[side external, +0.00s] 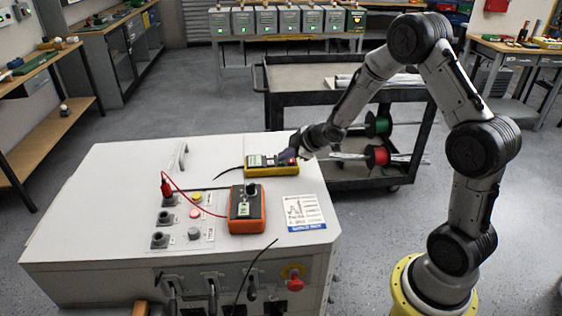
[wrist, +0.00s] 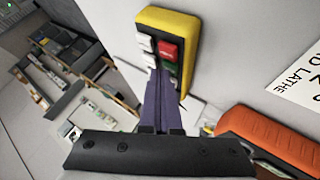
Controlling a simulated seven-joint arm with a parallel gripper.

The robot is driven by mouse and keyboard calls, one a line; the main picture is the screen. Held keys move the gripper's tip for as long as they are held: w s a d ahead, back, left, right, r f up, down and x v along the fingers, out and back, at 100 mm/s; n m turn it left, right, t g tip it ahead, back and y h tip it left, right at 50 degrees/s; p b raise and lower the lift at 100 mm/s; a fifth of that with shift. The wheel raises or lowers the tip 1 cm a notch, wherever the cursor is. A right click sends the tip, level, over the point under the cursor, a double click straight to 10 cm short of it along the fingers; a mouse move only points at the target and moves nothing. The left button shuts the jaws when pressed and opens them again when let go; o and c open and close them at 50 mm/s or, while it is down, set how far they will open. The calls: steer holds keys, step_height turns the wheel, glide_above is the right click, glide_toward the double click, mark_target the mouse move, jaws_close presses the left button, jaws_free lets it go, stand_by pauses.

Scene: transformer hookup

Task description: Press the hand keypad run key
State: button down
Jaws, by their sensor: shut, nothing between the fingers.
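The hand keypad (side external: 262,172) is a yellow box lying on the white cabinet top. In the wrist view the keypad (wrist: 180,18) shows a red key (wrist: 167,49), part of a green key (wrist: 173,69) and white keys (wrist: 146,42). Which key is the run key I cannot read. My gripper (side external: 285,156) is at the right end of the keypad. In the wrist view my gripper (wrist: 159,74) is shut and empty, its purple fingertips over the lower keys and partly hiding them. Whether they touch a key I cannot tell.
An orange meter (side external: 247,222) stands on the cabinet (side external: 120,180) in front of the keypad, with a red lead (side external: 190,189) running to a terminal. Buttons and sockets lie to its left, a printed sheet (side external: 305,212) to its right. A black cart (side external: 310,100) stands behind.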

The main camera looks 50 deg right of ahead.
steer(key=shift+r, duration=0.75)
steer(key=shift+r, duration=2.5)
